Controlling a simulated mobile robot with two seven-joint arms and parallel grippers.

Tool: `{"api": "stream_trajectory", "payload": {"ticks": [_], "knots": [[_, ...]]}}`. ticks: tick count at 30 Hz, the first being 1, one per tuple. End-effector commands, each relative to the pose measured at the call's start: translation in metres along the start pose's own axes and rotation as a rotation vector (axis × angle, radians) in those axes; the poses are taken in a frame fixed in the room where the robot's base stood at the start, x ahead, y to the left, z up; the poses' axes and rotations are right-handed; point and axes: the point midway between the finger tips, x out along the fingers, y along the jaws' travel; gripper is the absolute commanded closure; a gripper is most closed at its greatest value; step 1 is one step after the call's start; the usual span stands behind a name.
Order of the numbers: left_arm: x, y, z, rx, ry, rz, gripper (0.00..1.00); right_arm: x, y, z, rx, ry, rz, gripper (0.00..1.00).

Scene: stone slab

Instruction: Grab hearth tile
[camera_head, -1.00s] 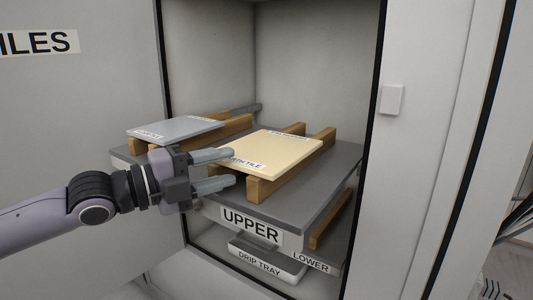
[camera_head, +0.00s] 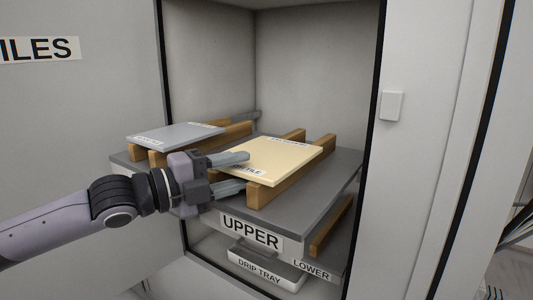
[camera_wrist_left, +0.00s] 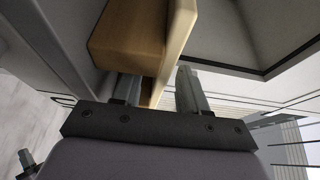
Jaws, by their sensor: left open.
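The hearth tile (camera_head: 275,157) is a flat cream slab with a partly hidden label, lying across two wooden bars on the upper shelf. My left gripper (camera_head: 244,172) is open at its near-left corner. In the head view one finger overlaps the tile's top and the other shows below its near edge. In the left wrist view the gripper (camera_wrist_left: 160,90) has a pale strip (camera_wrist_left: 180,35), seemingly the tile's edge, running between the fingers. Contact cannot be told. My right gripper is out of view.
A grey tile (camera_head: 175,136) lies on other wooden bars (camera_head: 238,129) to the left. The upper shelf (camera_head: 300,205) sits above a lower shelf (camera_head: 335,240) and a drip tray (camera_head: 265,265). The cabinet's side walls flank the opening.

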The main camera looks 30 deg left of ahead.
Motion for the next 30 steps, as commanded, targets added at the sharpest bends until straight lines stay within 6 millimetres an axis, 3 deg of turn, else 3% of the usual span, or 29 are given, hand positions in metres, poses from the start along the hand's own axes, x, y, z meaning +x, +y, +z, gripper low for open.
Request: {"api": "stream_trajectory", "payload": {"ticks": [20,24,30], "knots": [[0.012,0.000,-0.004,0.003,0.009,0.001,0.57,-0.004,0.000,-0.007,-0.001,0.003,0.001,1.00],[0.012,0.000,-0.004,0.003,0.009,0.001,1.00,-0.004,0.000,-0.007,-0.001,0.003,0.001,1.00],[0.012,-0.003,-0.004,0.007,0.010,-0.005,1.00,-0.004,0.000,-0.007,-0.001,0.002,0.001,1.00]]}}
